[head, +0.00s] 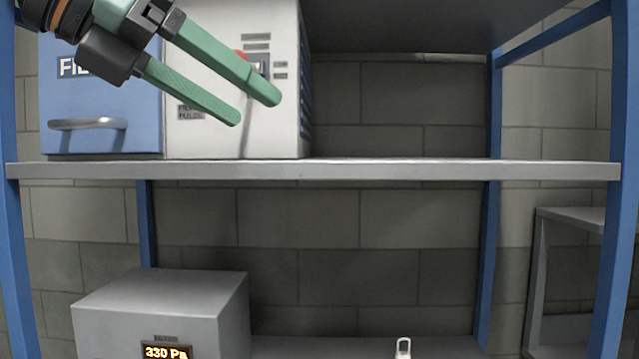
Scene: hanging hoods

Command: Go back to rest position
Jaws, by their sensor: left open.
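My left gripper (257,113) comes in from the upper left with two green fingers. The fingers are spread apart with nothing between them. It is in front of a white panel box (205,140) on the upper shelf and covers part of its front. A red part and small dark labels show on the box near the fingers; whether the fingers touch it I cannot tell. My right gripper is not in view.
A blue cabinet (100,100) with a grey handle stands left of the white box. The grey shelf (400,170) has free room on its right, between blue posts (486,260). Below sits a grey box (165,300) reading 330 PA. A small white ring-topped thing (403,347) shows at the bottom.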

